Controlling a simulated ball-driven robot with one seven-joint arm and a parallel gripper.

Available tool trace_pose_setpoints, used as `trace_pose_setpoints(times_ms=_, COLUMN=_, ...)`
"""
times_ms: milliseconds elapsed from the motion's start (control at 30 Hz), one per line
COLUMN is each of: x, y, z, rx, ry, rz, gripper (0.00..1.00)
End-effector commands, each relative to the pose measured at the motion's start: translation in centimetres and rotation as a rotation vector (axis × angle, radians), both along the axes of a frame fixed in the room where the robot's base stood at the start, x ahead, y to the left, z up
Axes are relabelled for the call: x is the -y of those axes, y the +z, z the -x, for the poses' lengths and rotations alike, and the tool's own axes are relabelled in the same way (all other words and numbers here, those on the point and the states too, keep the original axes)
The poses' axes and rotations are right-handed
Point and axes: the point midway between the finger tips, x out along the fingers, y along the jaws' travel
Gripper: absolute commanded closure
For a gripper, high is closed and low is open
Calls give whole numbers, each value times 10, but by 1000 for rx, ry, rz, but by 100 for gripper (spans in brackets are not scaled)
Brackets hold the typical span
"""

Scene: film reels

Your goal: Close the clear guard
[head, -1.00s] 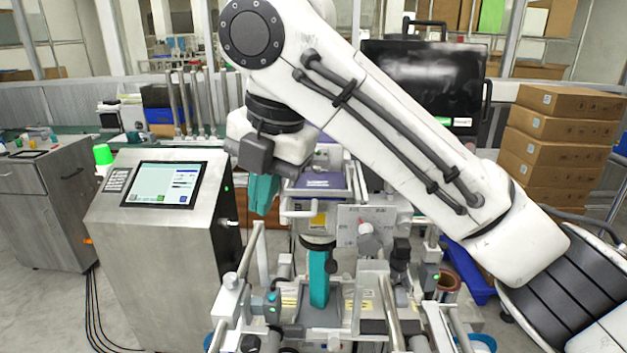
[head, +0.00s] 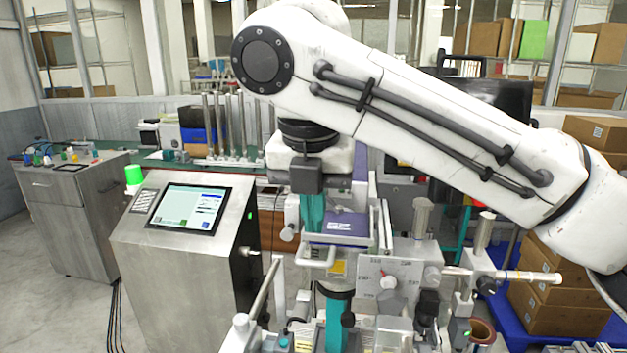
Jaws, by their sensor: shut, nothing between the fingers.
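My gripper (head: 310,224) hangs pointing down below the dark wrist, its teal fingers together and empty. It is in front of the labeling machine, close to the purple-topped part (head: 345,224) and above the metal bracket (head: 318,257). I cannot make out the clear guard for certain. A see-through piece (head: 394,334) shows low on the machine at the bottom of the view, below the plate with a red-tipped knob (head: 388,282). My arm hides part of the machine's back.
A steel cabinet with a lit screen (head: 188,208) stands close on the left. A dark panel (head: 490,108) is partly hidden behind my arm. Cartons (head: 560,300) sit on a blue pallet at the right. Grey floor is open at far left.

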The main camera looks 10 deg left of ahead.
Motion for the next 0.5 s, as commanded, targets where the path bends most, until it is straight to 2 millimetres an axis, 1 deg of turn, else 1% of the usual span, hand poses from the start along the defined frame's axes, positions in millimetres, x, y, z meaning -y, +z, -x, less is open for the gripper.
trace_pose_setpoints(times_ms=100, x=1, y=-22, z=-4, rx=-1, ry=-1, rz=2, gripper=100)
trace_pose_setpoints(times_ms=233, x=1, y=-41, z=-8, rx=-1, ry=-1, rz=1, gripper=100)
trace_pose_setpoints(times_ms=400, x=1, y=-56, z=-11, rx=1, ry=-1, rz=0, gripper=100)
trace_pose_setpoints(times_ms=500, x=0, y=-60, z=-12, rx=1, ry=-1, rz=0, gripper=100)
